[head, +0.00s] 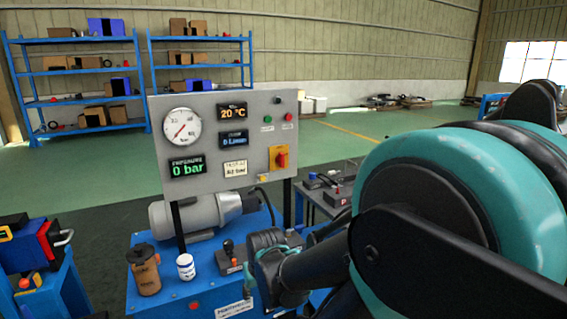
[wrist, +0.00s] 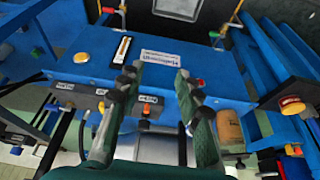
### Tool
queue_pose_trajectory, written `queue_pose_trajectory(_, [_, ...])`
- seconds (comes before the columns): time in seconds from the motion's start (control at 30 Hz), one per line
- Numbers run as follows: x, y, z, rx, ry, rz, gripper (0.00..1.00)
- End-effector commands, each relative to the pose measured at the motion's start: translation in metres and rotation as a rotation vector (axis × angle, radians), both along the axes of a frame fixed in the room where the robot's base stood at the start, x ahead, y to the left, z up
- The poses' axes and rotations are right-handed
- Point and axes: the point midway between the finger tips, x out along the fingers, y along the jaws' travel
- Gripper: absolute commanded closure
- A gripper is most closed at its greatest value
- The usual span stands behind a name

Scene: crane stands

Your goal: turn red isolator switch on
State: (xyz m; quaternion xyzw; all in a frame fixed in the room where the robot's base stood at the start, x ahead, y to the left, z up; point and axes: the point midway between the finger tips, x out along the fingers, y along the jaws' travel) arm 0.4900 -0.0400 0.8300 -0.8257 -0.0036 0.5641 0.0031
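The red isolator switch (head: 282,158) sits on a yellow plate at the lower right of the grey upright panel (head: 222,184) in the head view. Its red handle looks upright. I cannot make it out in the wrist view. My gripper (wrist: 158,74) shows in the wrist view with its two dark green fingers apart and nothing between them. It points at the blue bench (wrist: 90,68). In the head view, the end of my arm is low in front of the bench, below and apart from the switch, and the fingers cannot be made out.
A gauge (head: 181,127) and lit displays, one reading 0 bar, are on the panel. A grey motor (head: 190,214) lies behind. Another blue stand (head: 45,290) is at left.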

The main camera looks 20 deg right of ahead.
Motion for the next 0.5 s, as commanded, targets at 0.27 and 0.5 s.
queue_pose_trajectory(0.27, [0.058,0.008,0.028,0.177,-0.131,0.093,0.66])
queue_pose_trajectory(0.5, [0.145,-0.033,0.093,0.298,-0.474,0.164,0.66])
